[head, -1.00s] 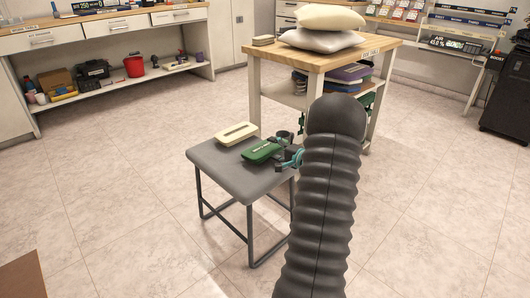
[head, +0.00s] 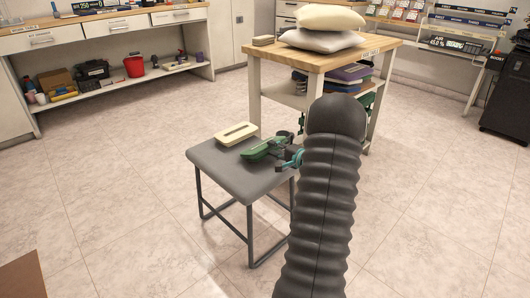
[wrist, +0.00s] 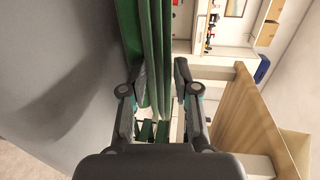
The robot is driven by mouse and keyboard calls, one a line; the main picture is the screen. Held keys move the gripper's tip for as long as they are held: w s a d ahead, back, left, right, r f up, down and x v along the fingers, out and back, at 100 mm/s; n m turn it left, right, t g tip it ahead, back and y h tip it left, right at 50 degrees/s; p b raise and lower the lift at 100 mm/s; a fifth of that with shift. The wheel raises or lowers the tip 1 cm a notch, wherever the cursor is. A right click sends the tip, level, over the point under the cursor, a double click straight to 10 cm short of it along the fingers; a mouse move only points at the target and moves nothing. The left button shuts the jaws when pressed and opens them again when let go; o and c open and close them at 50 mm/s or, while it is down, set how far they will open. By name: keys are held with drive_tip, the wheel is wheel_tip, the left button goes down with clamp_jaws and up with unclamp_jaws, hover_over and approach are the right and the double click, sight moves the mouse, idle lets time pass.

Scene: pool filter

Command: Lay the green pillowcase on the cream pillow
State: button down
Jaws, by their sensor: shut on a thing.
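The green pillowcase (head: 264,148) is a folded bundle at the right side of the grey stool, tilted with its right end pinched. My gripper (head: 291,157) is at that end, partly hidden by my arm. The wrist view shows my gripper (wrist: 158,95) shut on the green folds (wrist: 155,45), which run between its fingers. Whether the bundle still touches the stool is unclear. The cream pillow (head: 331,17) lies on top of a grey pillow (head: 320,41) on the wooden table, beyond the stool.
The grey stool (head: 225,172) also bears a cream folded bundle (head: 235,133) behind the green one. The wooden table (head: 283,56) holds a small stack (head: 263,40) at its left corner and coloured folded things on its shelf. Open tiled floor surrounds the stool.

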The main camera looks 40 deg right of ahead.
drive_tip(key=shift+r, duration=0.15)
drive_tip(key=shift+r, duration=1.85)
drive_tip(key=s+r+b, duration=0.1)
drive_tip(key=s+r, duration=0.3)
drive_tip(key=s, duration=0.2)
drive_tip(key=shift+d, duration=0.2)
